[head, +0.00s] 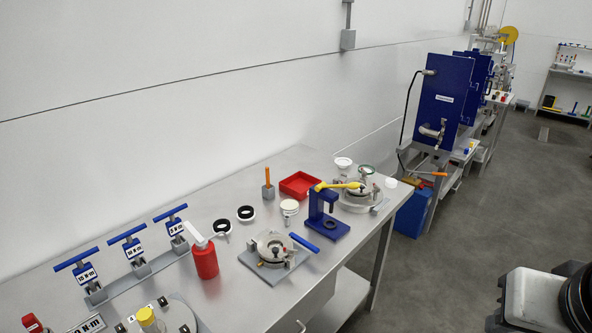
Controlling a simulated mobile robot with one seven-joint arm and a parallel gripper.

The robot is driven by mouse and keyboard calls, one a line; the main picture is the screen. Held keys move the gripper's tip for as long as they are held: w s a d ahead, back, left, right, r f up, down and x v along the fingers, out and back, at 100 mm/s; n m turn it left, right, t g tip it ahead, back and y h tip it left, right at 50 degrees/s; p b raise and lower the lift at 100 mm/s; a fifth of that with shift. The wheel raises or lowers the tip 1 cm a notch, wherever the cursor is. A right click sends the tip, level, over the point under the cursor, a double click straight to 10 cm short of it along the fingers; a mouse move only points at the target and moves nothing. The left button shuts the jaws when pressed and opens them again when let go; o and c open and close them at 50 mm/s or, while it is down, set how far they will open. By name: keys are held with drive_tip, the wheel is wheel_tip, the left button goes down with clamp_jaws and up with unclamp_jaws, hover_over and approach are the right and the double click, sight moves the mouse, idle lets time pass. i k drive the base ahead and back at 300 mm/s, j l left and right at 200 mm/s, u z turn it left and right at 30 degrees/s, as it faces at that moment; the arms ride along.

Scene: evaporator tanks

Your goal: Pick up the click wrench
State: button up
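Three blue T-handled tools with white torque labels stand in a row on a grey rack at the left of the steel bench: a left one (85,272), a middle one (133,246) and a right one (175,228). A blue bar handle (304,242) also shows at a round clamp fixture (272,250). I cannot tell which of these is the click wrench. My gripper is not in view.
A red bottle (205,262) with a white top stands just right of the rack. A blue press stand (325,215), a red tray (299,185) and black rings (245,213) occupy the bench (345,255). Grey floor (440,265) is open to the right.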

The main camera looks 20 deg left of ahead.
sight(132, 248)
drive_tip(key=u, duration=2.7)
drive_tip(key=z, duration=0.4)
